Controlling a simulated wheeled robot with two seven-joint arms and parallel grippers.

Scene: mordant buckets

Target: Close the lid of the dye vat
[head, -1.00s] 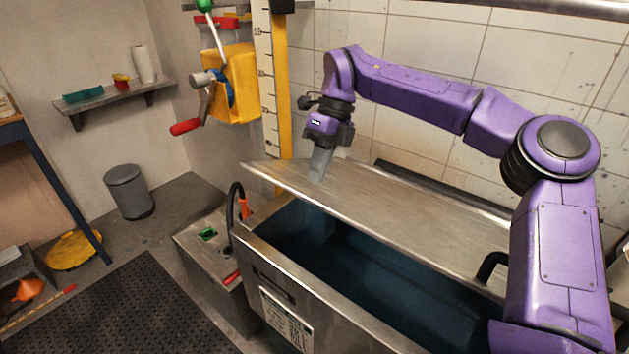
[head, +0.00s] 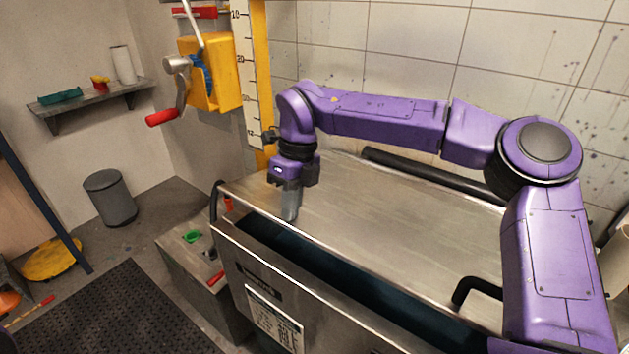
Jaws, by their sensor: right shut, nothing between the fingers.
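The dye vat (head: 262,268) is a long steel tank with a paper label on its front. Its metal lid (head: 385,225) is tilted low over the tank, with a narrow dark gap along the front edge. A black handle (head: 470,287) sits on the lid near its right front. My right gripper (head: 289,214) points down, shut and empty, with its fingertips at the top face of the lid near the left front edge. They appear to touch it. My left gripper is not in view.
A yellow winch box (head: 213,72) with a red-handled crank hangs on the wall beside a measuring scale (head: 257,95). A low metal box (head: 190,262) stands left of the vat. A grey bin (head: 110,197) and a dark floor mat (head: 125,315) are farther left.

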